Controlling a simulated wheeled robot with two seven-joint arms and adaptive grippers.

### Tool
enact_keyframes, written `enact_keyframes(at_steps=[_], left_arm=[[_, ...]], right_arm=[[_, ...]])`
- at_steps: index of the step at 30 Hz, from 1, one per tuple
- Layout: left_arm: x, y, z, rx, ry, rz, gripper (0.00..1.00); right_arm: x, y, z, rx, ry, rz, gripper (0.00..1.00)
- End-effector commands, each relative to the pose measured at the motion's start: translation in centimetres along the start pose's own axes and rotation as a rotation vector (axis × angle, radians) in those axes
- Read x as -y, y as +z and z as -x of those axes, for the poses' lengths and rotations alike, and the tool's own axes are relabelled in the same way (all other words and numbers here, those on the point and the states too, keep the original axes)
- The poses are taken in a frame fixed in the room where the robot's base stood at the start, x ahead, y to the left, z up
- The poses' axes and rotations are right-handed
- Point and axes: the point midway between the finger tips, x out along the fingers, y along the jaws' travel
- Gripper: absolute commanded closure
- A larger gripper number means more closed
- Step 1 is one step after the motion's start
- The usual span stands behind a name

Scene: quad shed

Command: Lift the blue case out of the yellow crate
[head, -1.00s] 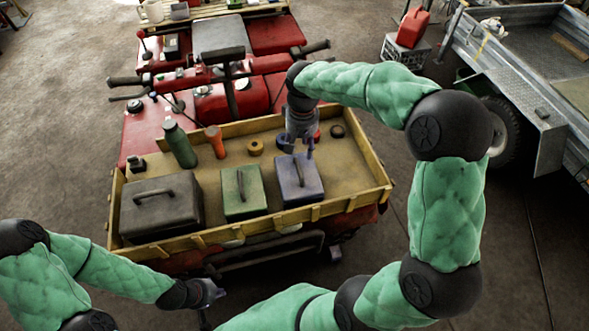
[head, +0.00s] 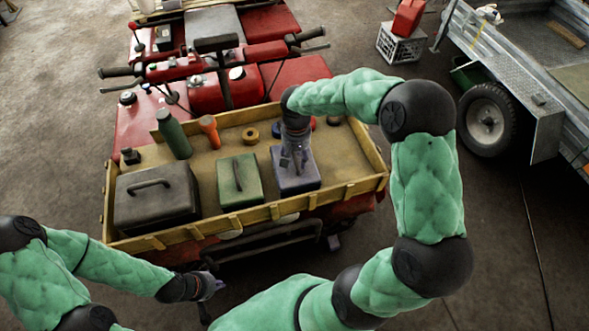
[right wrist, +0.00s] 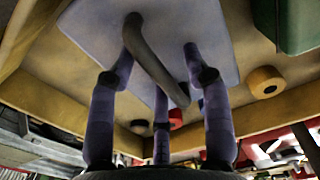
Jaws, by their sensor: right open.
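The blue case (head: 296,182) stands at the right end of the yellow crate (head: 372,150), beside a green case. Its dark handle shows in the right wrist view (right wrist: 150,60) across its blue-grey top. My right gripper (head: 297,165) is over the case with its fingers pointing down at the top. In the right wrist view its fingers (right wrist: 160,85) are spread apart around the handle and not closed on it. Whether they touch the top I cannot tell. My left gripper (head: 214,286) is low in front of the crate, away from the case; its jaw opening is too small to judge.
In the crate are a green case (head: 239,182), a large dark case (head: 155,195), a green bottle (head: 173,134), an orange flashlight (head: 210,131) and a yellow roll (head: 250,135). The crate sits on a red quad (head: 140,120). A trailer (head: 515,85) stands at the right.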

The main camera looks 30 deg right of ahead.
Motion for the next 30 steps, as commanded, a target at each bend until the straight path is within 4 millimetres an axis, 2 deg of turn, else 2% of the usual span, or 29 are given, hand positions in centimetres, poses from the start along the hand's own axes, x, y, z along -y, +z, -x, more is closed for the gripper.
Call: enact_keyframes(at_steps=[6,11,12,23,26,30], left_arm=[[0.0,0.0,0.0,0.000,0.000,0.000,1.00],[0.0,0.0,0.0,0.000,0.000,0.000,1.00],[0.0,0.0,0.0,0.000,0.000,0.000,1.00],[0.0,0.0,0.0,0.000,0.000,0.000,1.00],[-0.1,0.0,0.2,0.000,0.000,0.000,1.00],[-0.2,0.0,0.5,0.000,0.000,0.000,1.00]], right_arm=[[0.0,0.0,-0.1,-0.001,0.000,0.000,0.50],[0.0,0.0,-0.1,-0.001,0.000,0.000,0.96],[0.0,0.0,-0.1,-0.001,0.000,0.000,1.00],[0.0,-0.1,0.2,-0.004,0.000,0.000,1.00],[0.0,-0.2,0.9,-0.006,-0.001,-0.001,1.00],[0.0,-0.2,3.0,-0.008,-0.001,0.000,1.00]])
